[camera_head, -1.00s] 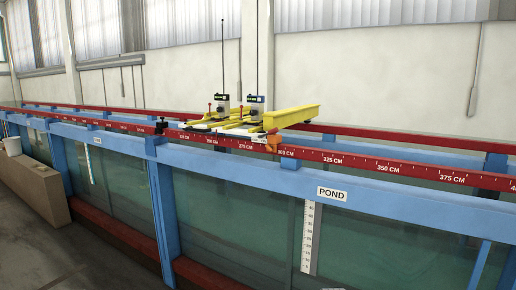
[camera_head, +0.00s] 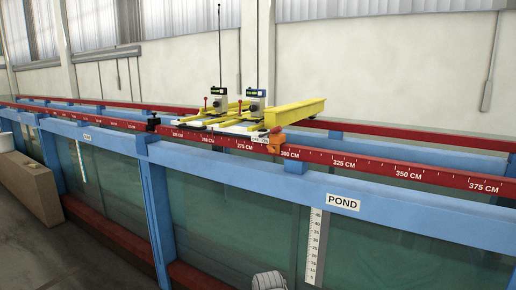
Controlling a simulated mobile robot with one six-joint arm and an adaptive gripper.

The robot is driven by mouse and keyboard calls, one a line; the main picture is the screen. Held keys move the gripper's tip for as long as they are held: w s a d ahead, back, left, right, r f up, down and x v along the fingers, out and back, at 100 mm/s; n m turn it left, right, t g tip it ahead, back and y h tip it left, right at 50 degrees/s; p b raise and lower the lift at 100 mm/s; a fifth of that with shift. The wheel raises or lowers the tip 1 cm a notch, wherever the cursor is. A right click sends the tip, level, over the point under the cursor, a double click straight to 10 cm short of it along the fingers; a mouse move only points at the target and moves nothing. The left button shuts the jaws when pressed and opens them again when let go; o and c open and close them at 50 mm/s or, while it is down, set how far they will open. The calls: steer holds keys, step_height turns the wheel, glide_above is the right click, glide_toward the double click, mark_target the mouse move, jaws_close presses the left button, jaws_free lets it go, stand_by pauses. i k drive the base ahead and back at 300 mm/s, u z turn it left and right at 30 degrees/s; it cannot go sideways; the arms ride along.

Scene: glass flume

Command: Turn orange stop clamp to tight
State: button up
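The orange stop clamp (camera_head: 275,142) sits on the red near rail (camera_head: 330,160), just left of the 300 CM mark, at the right end of the carriage. It is small here, and I cannot tell whether it is tight or loose. The carriage (camera_head: 240,126) has yellow beams and two instruments with tall rods. My gripper is not in view. A pale, ribbed, rounded piece (camera_head: 269,281) shows at the bottom edge, probably part of my arm, well below and apart from the clamp.
The blue frame and glass wall of the flume (camera_head: 235,200) stand between me and the rail. A black clamp (camera_head: 153,123) sits on the rail to the left. A brown box (camera_head: 30,187) stands on the floor at left.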

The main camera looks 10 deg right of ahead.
mark_target(271, 149)
steer(key=z, duration=0.2)
steer(key=i, duration=1.05)
steer(key=z, duration=0.65)
